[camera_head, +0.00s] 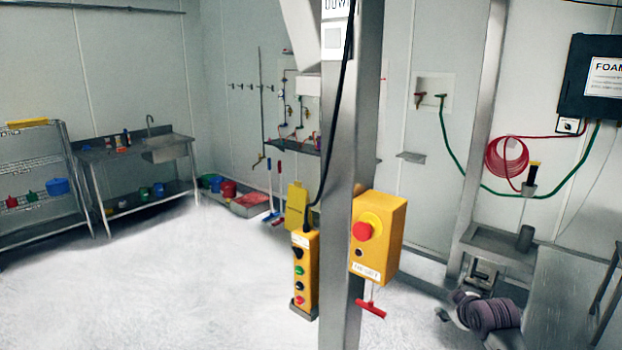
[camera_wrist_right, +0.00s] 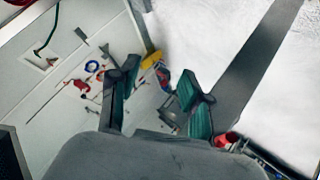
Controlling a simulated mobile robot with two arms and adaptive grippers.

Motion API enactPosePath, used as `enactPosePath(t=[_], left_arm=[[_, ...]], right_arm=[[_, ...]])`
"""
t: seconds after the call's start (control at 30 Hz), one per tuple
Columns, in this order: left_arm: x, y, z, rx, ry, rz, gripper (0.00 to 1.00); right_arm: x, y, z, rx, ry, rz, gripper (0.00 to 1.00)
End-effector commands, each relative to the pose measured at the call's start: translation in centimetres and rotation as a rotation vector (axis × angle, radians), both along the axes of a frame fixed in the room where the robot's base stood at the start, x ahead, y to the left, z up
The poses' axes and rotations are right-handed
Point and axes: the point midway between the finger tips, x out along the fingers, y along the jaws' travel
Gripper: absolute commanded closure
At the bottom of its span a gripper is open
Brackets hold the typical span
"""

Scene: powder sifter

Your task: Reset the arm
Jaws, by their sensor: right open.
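My right gripper (camera_wrist_right: 160,82) shows in the right wrist view. Its two dark fingers with teal pads stand apart, and nothing is held between them. I cannot make out either gripper clearly in the head view, and my left gripper is in neither view. In the head view, a yellow control box (camera_head: 376,240) with a red button is fixed to a metal post (camera_head: 342,140). A yellow pendant (camera_head: 304,272) with several buttons hangs beside it on a black cable.
A sink table (camera_head: 135,150) and a wire shelf (camera_head: 35,160) stand at the left. A green hose (camera_head: 457,158) and a coiled red hose (camera_head: 506,158) hang on the right wall. The left floor is clear.

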Motion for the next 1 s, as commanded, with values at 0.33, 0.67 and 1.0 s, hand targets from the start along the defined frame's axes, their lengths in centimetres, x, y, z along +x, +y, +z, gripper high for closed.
enactPosePath(t=[0.33,0.67,1.0], left_arm=[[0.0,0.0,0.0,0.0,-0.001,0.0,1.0],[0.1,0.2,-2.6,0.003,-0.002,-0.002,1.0],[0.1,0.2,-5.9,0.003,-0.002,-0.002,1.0]], right_arm=[[4.1,-0.8,13.2,0.217,-0.694,-0.107,0.52],[1.6,0.5,-2.8,0.266,-0.517,-0.136,0.52],[-7.8,2.5,-26.5,0.276,-0.168,-0.199,0.52]])
